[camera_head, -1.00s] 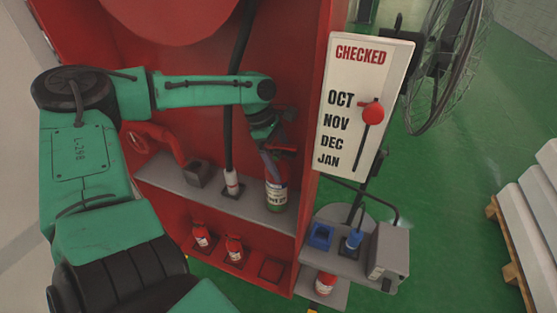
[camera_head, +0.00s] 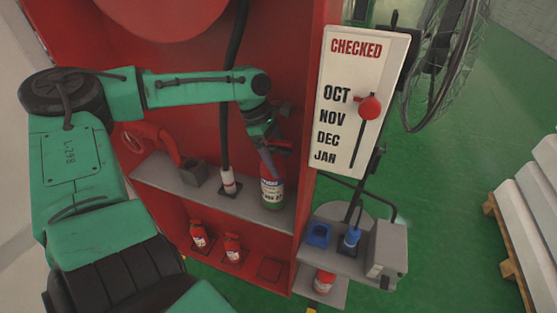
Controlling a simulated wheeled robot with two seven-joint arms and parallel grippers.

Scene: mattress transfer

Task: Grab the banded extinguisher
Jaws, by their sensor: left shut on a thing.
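The banded extinguisher (camera_head: 272,193) is a red cylinder with a white label and a green band low on its body. It stands upright at the right end of the grey shelf (camera_head: 222,200) in the red cabinet. My left gripper (camera_head: 269,165) comes down on its top from above and is shut on it; the fingers are dark, and their contact is partly hidden. I cannot make out a gap between the extinguisher's base and the shelf. My right gripper is out of view.
Two small red extinguishers (camera_head: 198,235) (camera_head: 232,249) stand below the shelf beside an empty red square (camera_head: 270,270). Another red extinguisher (camera_head: 324,282) sits under a grey side ledge. A "CHECKED" board (camera_head: 358,100) with a red slider stands to the right.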

